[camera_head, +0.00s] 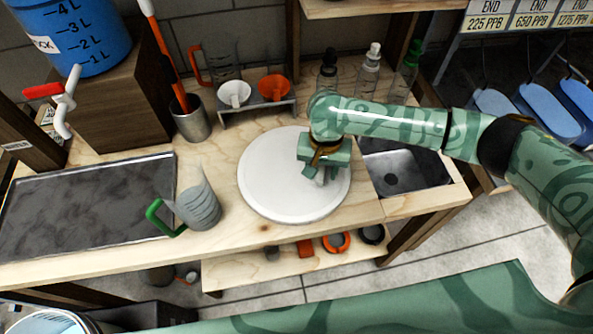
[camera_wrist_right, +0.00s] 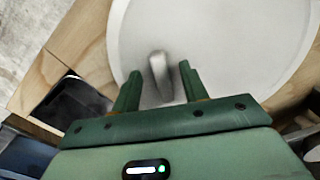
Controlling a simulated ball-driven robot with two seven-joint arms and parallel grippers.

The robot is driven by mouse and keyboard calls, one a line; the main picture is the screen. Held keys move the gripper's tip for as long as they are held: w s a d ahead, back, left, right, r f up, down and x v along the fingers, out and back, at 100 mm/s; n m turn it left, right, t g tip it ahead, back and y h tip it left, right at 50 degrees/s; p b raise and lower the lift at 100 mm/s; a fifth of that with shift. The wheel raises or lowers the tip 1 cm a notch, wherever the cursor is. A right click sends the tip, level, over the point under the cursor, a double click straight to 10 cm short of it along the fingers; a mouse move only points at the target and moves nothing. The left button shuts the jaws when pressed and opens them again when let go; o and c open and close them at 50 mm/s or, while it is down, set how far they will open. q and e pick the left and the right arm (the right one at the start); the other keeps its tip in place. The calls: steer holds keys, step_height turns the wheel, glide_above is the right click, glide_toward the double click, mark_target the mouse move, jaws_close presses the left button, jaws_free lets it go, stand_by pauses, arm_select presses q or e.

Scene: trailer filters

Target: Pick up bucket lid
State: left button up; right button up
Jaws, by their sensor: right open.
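The bucket lid (camera_head: 270,180) is a white round disc lying flat on the wooden bench, left of the sink. My right gripper (camera_head: 318,174) is over the right part of the lid. In the right wrist view my right gripper (camera_wrist_right: 158,88) is open, with the handle between its two green fingers. I cannot tell whether the fingers touch it. My left gripper is not in view.
A measuring jug with a green handle (camera_head: 197,205) stands left of the lid. Behind are a metal cup (camera_head: 191,120), a small rack with funnels (camera_head: 255,112) and several bottles (camera_head: 369,70). A sink (camera_head: 400,170) is right. A blue bucket (camera_head: 85,35) stands on a wooden box.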

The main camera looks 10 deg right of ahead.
step_height(320, 180, down, 2)
steer(key=shift+w+f+b, duration=0.1)
steer(key=shift+f+b, duration=0.05)
steer(key=shift+b, duration=0.15)
steer(key=shift+c, duration=0.3)
jaws_close()
steer(key=shift+r, duration=0.3)
